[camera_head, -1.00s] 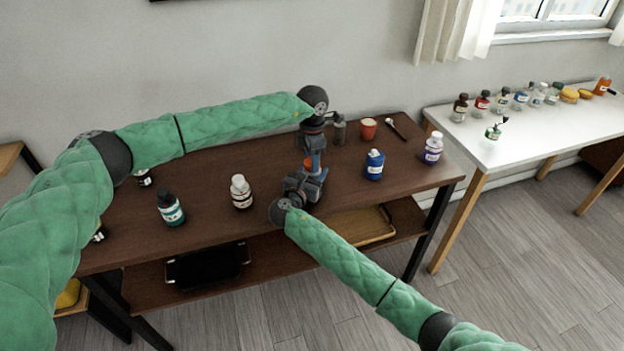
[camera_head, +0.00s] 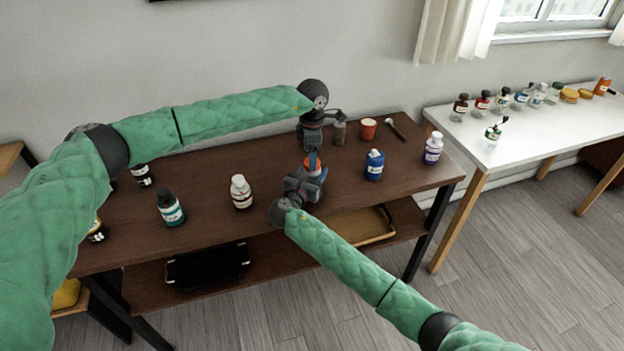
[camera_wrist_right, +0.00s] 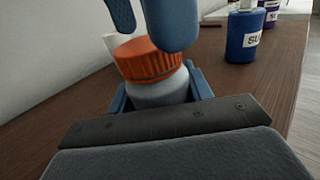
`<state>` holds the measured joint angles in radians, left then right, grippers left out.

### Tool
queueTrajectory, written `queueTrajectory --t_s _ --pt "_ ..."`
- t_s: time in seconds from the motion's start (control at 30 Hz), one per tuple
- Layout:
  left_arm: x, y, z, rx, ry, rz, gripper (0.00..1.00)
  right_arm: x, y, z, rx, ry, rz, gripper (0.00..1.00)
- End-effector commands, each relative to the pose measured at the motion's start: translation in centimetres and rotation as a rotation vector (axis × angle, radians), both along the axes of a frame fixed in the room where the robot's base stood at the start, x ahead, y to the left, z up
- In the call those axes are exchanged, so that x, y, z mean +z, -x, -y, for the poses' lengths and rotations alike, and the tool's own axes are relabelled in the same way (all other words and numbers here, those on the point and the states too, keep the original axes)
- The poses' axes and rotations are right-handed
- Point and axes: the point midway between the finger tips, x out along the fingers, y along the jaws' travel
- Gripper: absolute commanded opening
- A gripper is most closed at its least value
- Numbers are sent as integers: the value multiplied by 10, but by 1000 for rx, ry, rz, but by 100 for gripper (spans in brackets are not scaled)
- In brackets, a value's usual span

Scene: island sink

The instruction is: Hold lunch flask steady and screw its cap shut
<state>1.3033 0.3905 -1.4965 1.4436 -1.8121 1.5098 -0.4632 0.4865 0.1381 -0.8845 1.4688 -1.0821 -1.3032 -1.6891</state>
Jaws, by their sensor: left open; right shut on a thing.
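The lunch flask has a grey body (camera_wrist_right: 160,92) and a ribbed orange cap (camera_wrist_right: 146,58) on its top. In the head view the cap (camera_head: 312,164) shows between my two grippers. My right gripper (camera_wrist_right: 163,86) is shut on the flask body, one blue finger on each side, and the flask stands upright. My left gripper (camera_head: 313,152) is above the flask, pointing down. Its blue fingers, also seen at the top of the right wrist view, are open at the cap's upper edge. I cannot tell if they touch it.
A blue bottle (camera_head: 374,165) and a white-and-purple bottle (camera_head: 432,148) stand right of the flask. An orange cup (camera_head: 367,128) and a grey jar (camera_head: 340,133) are behind.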

Motion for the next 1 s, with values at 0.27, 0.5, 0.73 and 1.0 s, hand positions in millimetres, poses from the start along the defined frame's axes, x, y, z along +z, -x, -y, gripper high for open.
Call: queueTrajectory --t_s 0.27,0.5,0.73,1.0 --pt "27 0 0 0 0 1 66 0 0 0 0 0 0 0" --pt "28 0 0 0 0 0 63 0 0 0 0 0 0 0" --pt "14 7 2 0 6 -20 63 0 0 0 0 0 0 0" --pt "35 5 16 115 69 -18 63 0 0 0 0 0 0 0"
